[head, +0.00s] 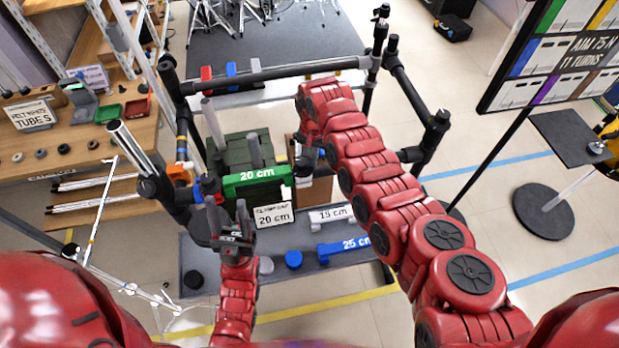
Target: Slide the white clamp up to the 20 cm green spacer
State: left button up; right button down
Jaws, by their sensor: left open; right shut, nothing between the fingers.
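The green 20 cm spacer (257,180) lies roughly level in the middle of the head view, at the left part of the dark tube frame. A small white piece (287,192) shows at its right end; I cannot tell for sure whether it is the white clamp. My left gripper (229,213) is open, fingers pointing up, just below the left part of the spacer; I see nothing held in it. My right gripper (306,158) is shut and empty, to the right of and slightly above the spacer's right end, partly hidden by its own red arm.
A sign reading 20 cm (273,215) stands below the spacer. A white 15 cm spacer (330,218) and a blue 25 cm spacer (345,247) lie on the grey bench. An orange clamp (180,172) sits on the left tubing. A dark crossbar (270,74) spans behind.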

jog(key=shift+s+a+b, duration=0.2)
jog(key=shift+a, duration=0.35)
jog(key=shift+s+a+b, duration=0.2)
jog(key=shift+a, duration=0.3)
jog(key=shift+d, duration=0.15)
jog(key=shift+w+d, duration=0.3)
jog(key=shift+d, duration=0.3)
jog(key=shift+w+d+p, duration=0.2)
jog(key=shift+d+p, duration=0.1)
jog(key=shift+d, duration=0.45)
jog(key=shift+r+p, duration=0.4)
jog(key=shift+r, duration=0.4)
notch_tip(320, 180, up, 6)
jog(key=p, duration=0.1)
jog(key=shift+r, duration=0.2)
jog(key=shift+w+f, duration=0.1)
